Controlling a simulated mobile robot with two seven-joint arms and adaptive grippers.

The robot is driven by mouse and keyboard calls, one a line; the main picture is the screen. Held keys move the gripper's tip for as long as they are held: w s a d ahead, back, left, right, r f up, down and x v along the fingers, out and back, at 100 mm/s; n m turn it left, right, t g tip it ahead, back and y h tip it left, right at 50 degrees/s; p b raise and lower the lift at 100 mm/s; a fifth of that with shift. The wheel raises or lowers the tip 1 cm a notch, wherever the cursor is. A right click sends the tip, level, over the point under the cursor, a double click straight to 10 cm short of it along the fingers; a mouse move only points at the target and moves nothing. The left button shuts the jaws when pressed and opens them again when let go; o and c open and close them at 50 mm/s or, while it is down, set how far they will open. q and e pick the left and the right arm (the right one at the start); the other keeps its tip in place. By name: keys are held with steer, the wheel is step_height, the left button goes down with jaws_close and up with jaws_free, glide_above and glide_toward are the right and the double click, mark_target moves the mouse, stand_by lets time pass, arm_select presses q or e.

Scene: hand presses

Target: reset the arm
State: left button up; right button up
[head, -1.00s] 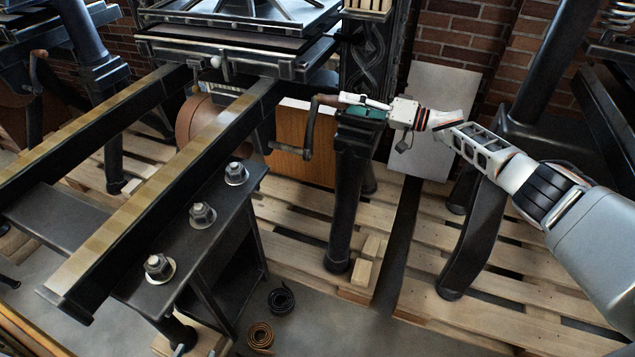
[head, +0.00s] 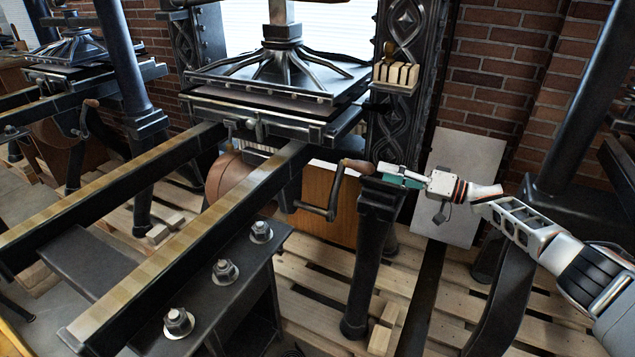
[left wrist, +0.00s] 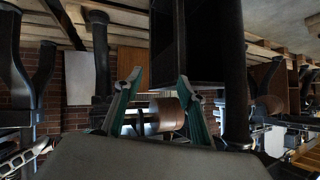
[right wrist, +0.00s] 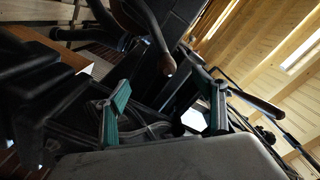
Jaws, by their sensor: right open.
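The hand press (head: 275,85) stands in the upper middle of the head view. Its bent dark crank (head: 334,195) is at the side of the rails and ends in a brown wooden handle (head: 357,166). My right gripper (head: 383,174) is at the right end of that handle, with its fingers pointing left. I cannot tell whether they touch it. In the right wrist view its green-padded fingers (right wrist: 165,105) are spread. My left gripper (left wrist: 158,95) shows only in the left wrist view. Its fingers are apart with nothing held; a copper-coloured drum (left wrist: 166,114) is visible beyond them.
Two long rails (head: 200,235) run toward the front left, beside a dark bench with bolts (head: 225,271). A black post (head: 370,265) stands just below my right gripper. A pale board (head: 460,180) leans on the brick wall. Wooden pallets (head: 310,280) cover the floor.

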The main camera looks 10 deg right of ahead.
steer(key=s+a+f+t+h+p, duration=0.2)
steer(key=s+a+f+t+h, duration=0.2)
steer(key=s+a+f, duration=1.3)
arm_select(q)
steer(key=shift+s+d+r+n+g+p, duration=0.1)
steer(key=shift+s+d+n+g+p, duration=0.1)
steer(key=shift+s+d+p, duration=0.3)
steer(key=shift+s+d+r+n+g+p, duration=0.1)
steer(key=shift+s+d+g+p, duration=0.1)
steer(key=shift+s+p, duration=0.45)
arm_select(e)
steer(key=s+d+f+g+h, duration=0.1)
steer(key=s+d+f+h, duration=0.1)
steer(key=s, duration=0.7)
steer(key=s+d+f+n+g+h, duration=0.1)
steer(key=s+d+f+h, duration=0.2)
steer(key=s, duration=0.7)
steer(key=s+d+f+n+g+h, duration=0.1)
steer(key=s+d+f+h, duration=0.2)
steer(key=s, duration=0.6)
steer(key=shift+s+d+f, duration=0.2)
steer(key=shift+f, duration=0.65)
arm_select(q)
steer(key=shift+r, duration=0.2)
